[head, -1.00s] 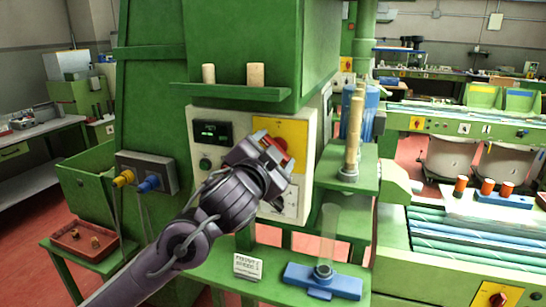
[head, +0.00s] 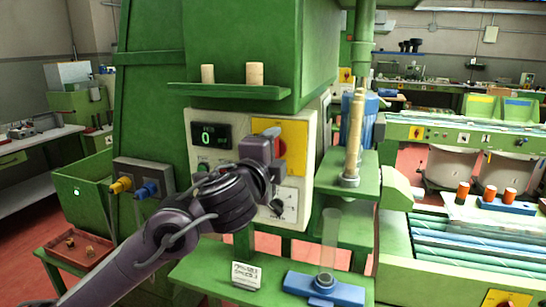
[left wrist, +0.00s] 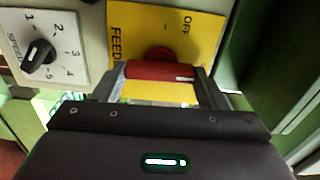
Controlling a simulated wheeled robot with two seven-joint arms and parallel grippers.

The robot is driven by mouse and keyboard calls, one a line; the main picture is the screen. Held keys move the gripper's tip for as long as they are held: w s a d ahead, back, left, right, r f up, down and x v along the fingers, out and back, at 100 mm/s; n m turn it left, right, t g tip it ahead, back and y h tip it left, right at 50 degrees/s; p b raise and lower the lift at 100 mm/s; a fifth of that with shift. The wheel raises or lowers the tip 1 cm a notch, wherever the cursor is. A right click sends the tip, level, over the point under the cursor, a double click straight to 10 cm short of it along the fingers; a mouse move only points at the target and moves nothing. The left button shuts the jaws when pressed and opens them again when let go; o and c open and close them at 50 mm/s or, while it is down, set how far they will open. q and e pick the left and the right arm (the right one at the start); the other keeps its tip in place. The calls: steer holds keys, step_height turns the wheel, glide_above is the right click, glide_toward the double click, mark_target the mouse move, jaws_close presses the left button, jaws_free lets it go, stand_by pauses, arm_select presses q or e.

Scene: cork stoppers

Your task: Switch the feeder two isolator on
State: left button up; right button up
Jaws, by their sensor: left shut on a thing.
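The isolator is a red rotary handle (head: 282,148) on a yellow plate (head: 293,132) on the pale control panel. My left gripper (head: 277,155) is at the plate, with its arm coming in from the lower left. In the left wrist view, the red handle (left wrist: 160,71) lies between the two fingers and the gripper (left wrist: 162,80) is shut on it. A white mark shows at the handle's right end. The yellow plate (left wrist: 207,32) reads FEED, partly hidden, and OFF. Any ON label is hidden. My right gripper is not in view.
A speed dial (left wrist: 40,55) is beside the plate. A lit display (head: 211,135) reads 0. Yellow and blue plugs (head: 121,185) stick out at left. A shelf with pale cylinders (head: 255,73) is above; a blue-based stand (head: 325,288) is below right.

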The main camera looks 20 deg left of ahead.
arm_select(q)
steer(key=shift+m, duration=0.3)
stand_by(0.4)
steer(key=o, duration=1)
steer(key=s+p, duration=0.1)
steer(key=s, duration=0.6)
steer(key=shift+s+a, duration=0.1)
steer(key=shift+s, duration=0.3)
